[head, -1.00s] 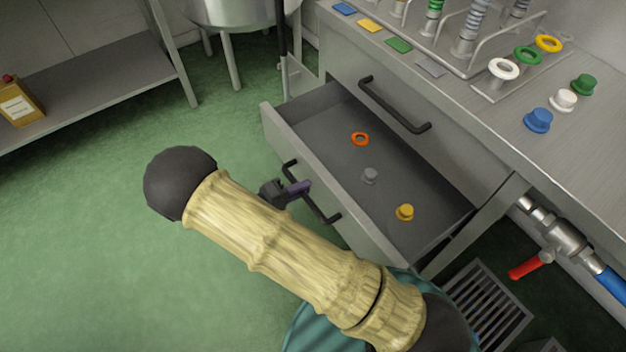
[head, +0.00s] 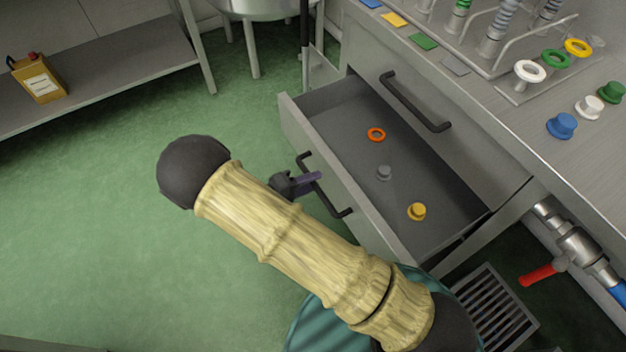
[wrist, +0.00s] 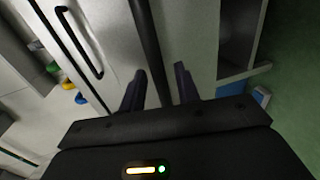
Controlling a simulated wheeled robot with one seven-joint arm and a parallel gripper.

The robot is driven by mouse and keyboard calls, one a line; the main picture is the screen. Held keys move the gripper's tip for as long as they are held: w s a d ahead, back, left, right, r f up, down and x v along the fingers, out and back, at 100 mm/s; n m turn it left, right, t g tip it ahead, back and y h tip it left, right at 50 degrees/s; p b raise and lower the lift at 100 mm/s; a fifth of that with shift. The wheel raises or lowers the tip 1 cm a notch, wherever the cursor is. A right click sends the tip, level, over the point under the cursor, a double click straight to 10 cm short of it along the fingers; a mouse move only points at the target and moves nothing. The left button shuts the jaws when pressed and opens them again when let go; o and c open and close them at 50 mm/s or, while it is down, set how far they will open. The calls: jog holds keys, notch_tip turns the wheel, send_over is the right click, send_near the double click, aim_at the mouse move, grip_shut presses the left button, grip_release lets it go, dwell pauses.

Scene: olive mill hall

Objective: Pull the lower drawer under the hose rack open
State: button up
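The lower drawer (head: 300,121) is a grey metal box that stands well out from the cabinet, below the hose rack (head: 520,60). My gripper (head: 308,179) is at this handle. In the wrist view the dark handle bar (wrist: 146,35) runs between the two fingers (wrist: 160,88), which stand apart with a gap beside the bar. My forearm hides part of the drawer front's surroundings.
The upper drawer's handle (head: 415,100) is above, with that drawer shut. A red-levered valve (head: 540,274) and floor grate (head: 492,305) lie to the right. A low shelf (head: 120,85) with a yellow can (head: 38,80) stands at the left. Green floor there is clear.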

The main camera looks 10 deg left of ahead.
jog(key=p+v, duration=0.2)
jog(key=v, duration=1.4)
jog(key=shift+s+a, duration=0.1)
jog(key=shift+a, duration=0.05)
jog(key=w+d+r+m+g+y, duration=0.1)
jog(key=d+r+g+y, duration=0.2)
jog(key=d, duration=0.5)
jog(key=w+d+r+m+g+y, duration=0.2)
jog(key=d+r+g+y, duration=0.1)
jog(key=d, duration=0.6)
jog(key=w+d+r+m+g+y, duration=0.1)
jog(key=d+r+g+y, duration=0.3)
jog(key=d, duration=0.4)
jog(key=shift+w+d+r+m, duration=0.2)
jog(key=shift+w+d+m, duration=0.2)
jog(key=shift+m, duration=0.1)
jog(key=s+d+r+m+t+y, duration=0.25)
jog(key=d+r, duration=0.25)
jog(key=d, duration=0.3)
notch_tip(320, 180, up, 29)
jog(key=p, duration=2.9)
jog(key=shift+d+t, duration=0.15)
jog(key=shift+t, duration=0.3)
